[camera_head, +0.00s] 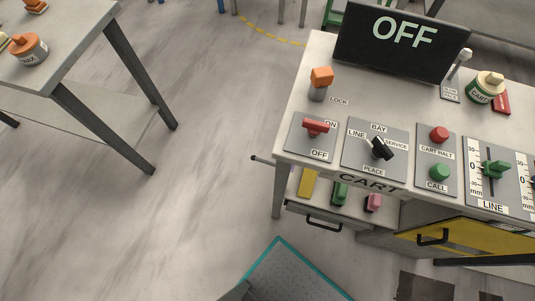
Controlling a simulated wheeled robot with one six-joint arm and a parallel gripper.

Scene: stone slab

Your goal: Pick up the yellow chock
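The yellow chock (308,183) is a yellow block at the left end of an open drawer or tray (332,216) under the front edge of the control table. Its upper end is close under the tabletop edge, so part of it may be hidden. A green block (340,193) and a pink block (373,203) sit to its right in the same drawer. My gripper is not in view.
The control table (304,87) carries a red switch (316,127), a black knob (381,148), buttons and a green slider. A yellow-fronted drawer (470,245) is at lower right. Another table (75,55) stands at upper left. The floor (200,190) between is clear.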

